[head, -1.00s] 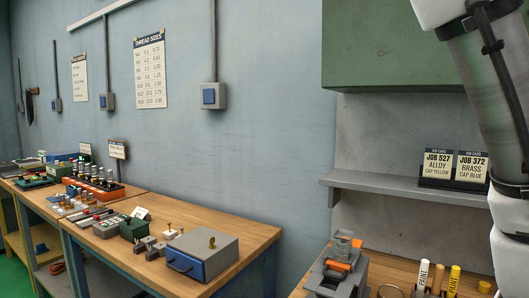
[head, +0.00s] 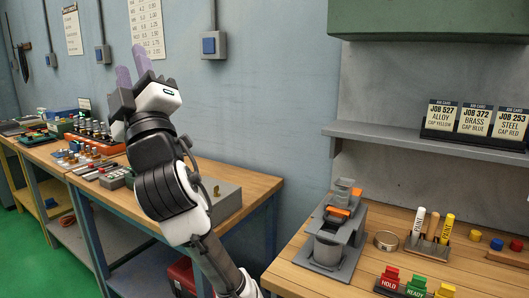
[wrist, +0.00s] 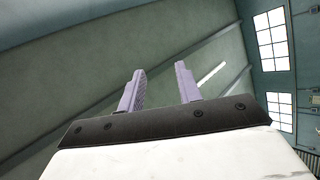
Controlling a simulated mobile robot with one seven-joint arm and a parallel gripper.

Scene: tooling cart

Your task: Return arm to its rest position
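My gripper (head: 133,78) is raised at the left of the head view, in front of the blue wall and above the left workbench. Its two purple fingers point up. In the wrist view my gripper (wrist: 160,88) shows its fingers apart with nothing between them. Behind it in that view are the ceiling and windows. My arm (head: 180,200) rises from the bottom of the head view and hides part of the left bench and of the grey box there.
The left wooden bench (head: 250,188) holds small parts. The right bench (head: 300,278) holds a grey fixture (head: 335,235), a metal ring (head: 386,241), paint markers (head: 445,228) and coloured blocks (head: 415,286). A shelf (head: 400,142) with job cards (head: 474,120) and a green cabinet (head: 430,20) are above.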

